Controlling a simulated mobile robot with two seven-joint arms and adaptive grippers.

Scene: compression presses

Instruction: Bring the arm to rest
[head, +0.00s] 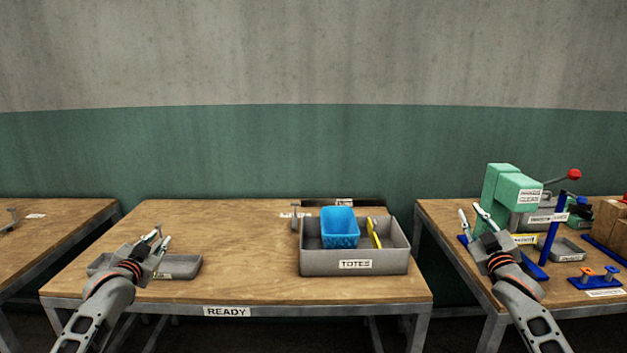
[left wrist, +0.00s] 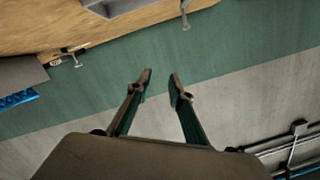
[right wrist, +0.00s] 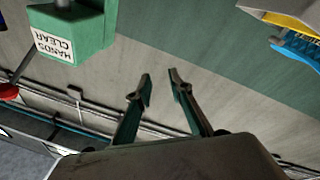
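My left gripper (head: 156,240) is raised in front of the left part of the table marked READY, with a shallow grey tray (head: 182,268) partly hidden behind it. In the left wrist view its two fingers (left wrist: 160,85) stand apart with nothing between them. My right gripper (head: 470,220) is raised in front of the right table, left of the green press (head: 518,192). In the right wrist view its fingers (right wrist: 160,88) are also apart and empty. Neither gripper is seen touching anything.
A grey bin marked TOTES (head: 320,262) holds a blue tote (head: 340,229) and a yellow item (head: 374,233). The press has a red-knobbed lever (head: 574,174). Blue fixtures (head: 596,282) and brown boxes (head: 612,220) crowd the right table. The READY table's middle (head: 245,245) is clear.

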